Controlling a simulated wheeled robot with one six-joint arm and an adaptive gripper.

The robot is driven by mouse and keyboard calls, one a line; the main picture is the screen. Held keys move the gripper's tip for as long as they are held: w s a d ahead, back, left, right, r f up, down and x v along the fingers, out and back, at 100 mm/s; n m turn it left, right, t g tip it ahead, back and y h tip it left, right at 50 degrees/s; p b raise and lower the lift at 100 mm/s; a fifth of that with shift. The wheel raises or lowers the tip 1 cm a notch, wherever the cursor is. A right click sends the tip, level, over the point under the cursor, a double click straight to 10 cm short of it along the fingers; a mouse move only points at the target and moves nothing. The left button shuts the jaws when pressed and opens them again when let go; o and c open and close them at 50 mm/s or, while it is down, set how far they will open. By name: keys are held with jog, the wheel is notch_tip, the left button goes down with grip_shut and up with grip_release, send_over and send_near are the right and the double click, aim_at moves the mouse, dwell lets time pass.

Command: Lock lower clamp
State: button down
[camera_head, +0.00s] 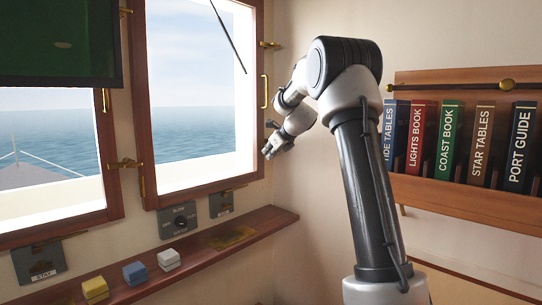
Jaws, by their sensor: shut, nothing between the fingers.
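The lower clamp (271,124) is a small brass fitting on the right side of the wooden window frame, low down and close to my gripper. Its exact position, turned in or out, is too small to tell. An upper clamp (269,44) of brass sits higher on the same side, with a brass pull handle (265,91) between them. My gripper (268,154) is shut and empty, pointing down and left just below the lower clamp, beside the frame. Whether it touches the frame or clamp cannot be told.
A wooden shelf (285,216) runs below the window and holds yellow, blue and white blocks (169,259). A control panel with a dark knob (180,222) is above it. A rack of books (448,138) stands right of my arm. A dark green blind (60,45) hangs upper left.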

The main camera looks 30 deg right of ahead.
jog(key=shift+a+r+m+y, duration=0.1)
jog(key=shift+r+m+y, duration=0.2)
jog(key=shift+y, duration=0.2)
jog(key=shift+s+a+r, duration=0.1)
jog(key=shift+a+r, duration=0.1)
jog(key=shift+r, duration=0.05)
jog(key=shift+r, duration=0.15)
